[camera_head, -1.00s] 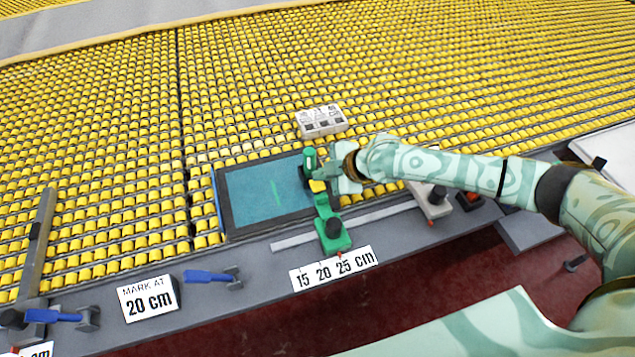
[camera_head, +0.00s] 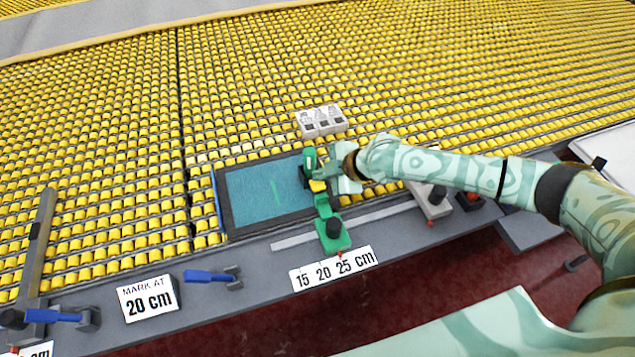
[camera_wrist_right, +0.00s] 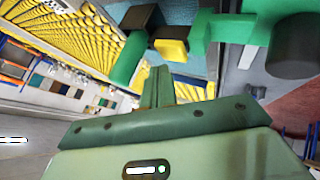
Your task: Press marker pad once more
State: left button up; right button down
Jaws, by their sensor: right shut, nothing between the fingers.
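The green marker device (camera_head: 333,233) has a black knob and sits on the grey rail at the near side of the rug. Its green upper part (camera_head: 309,158) stands at the right edge of the teal rug (camera_head: 250,197), with a small yellow pad (camera_head: 318,186) beside it. My right gripper (camera_head: 322,174) is shut and empty, right at the pad. In the right wrist view its closed fingertips (camera_wrist_right: 160,72) point at the yellow pad (camera_wrist_right: 172,50); whether they touch it I cannot tell. My left gripper is out of view.
A scale label (camera_head: 334,268) reads 15 20 25 cm. A sign (camera_head: 148,299) reads MARK AT 20 cm, beside a blue-handled clamp (camera_head: 207,276). A pale box (camera_head: 321,121) stands behind the rug on the yellow rollers. A grey block with a black knob (camera_head: 432,201) sits under my right forearm.

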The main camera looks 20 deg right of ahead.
jog(key=shift+f, duration=0.4)
jog(key=shift+s+f+b, duration=0.1)
jog(key=shift+f+b, duration=0.55)
jog(key=shift+f, duration=0.15)
dwell(0.6)
jog(key=shift+r, duration=0.1)
jog(key=shift+r+p, duration=1)
jog(key=shift+r, duration=0.15)
notch_tip(320, 180, up, 5)
jog(key=p, duration=0.4)
jog(key=shift+r, duration=0.1)
dwell(0.5)
